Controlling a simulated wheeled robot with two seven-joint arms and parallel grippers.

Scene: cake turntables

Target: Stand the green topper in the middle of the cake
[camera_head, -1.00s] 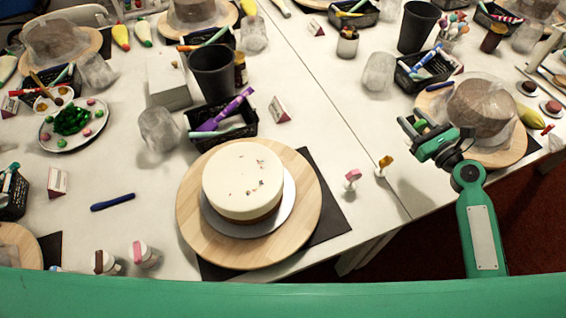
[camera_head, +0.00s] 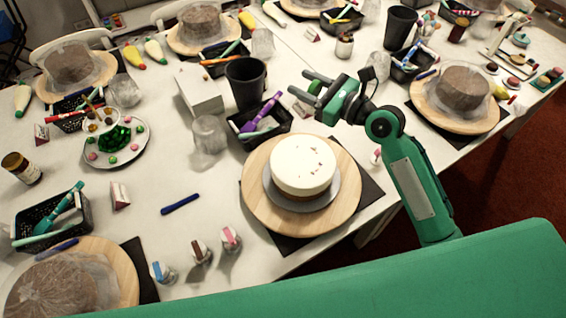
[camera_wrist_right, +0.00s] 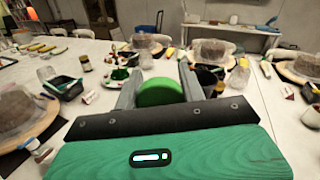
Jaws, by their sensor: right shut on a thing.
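The white cake (camera_head: 303,160) stands on a grey disc (camera_head: 332,197) on a round wooden turntable (camera_head: 262,212), with a few small specks on its top. My right gripper (camera_head: 311,86) is in the air past the cake's far side, fingers pointing left. In the right wrist view the round green topper (camera_wrist_right: 160,92) sits between the two fingers of my right gripper (camera_wrist_right: 158,85), and they are shut on it. The topper's lower part is hidden there, and in the head view I cannot make it out clearly. My left gripper is not in view.
A dark cup (camera_head: 246,85), a black basket with a purple tool (camera_head: 262,118) and a clear glass (camera_head: 208,135) stand behind the turntable. The space over the cake is clear.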

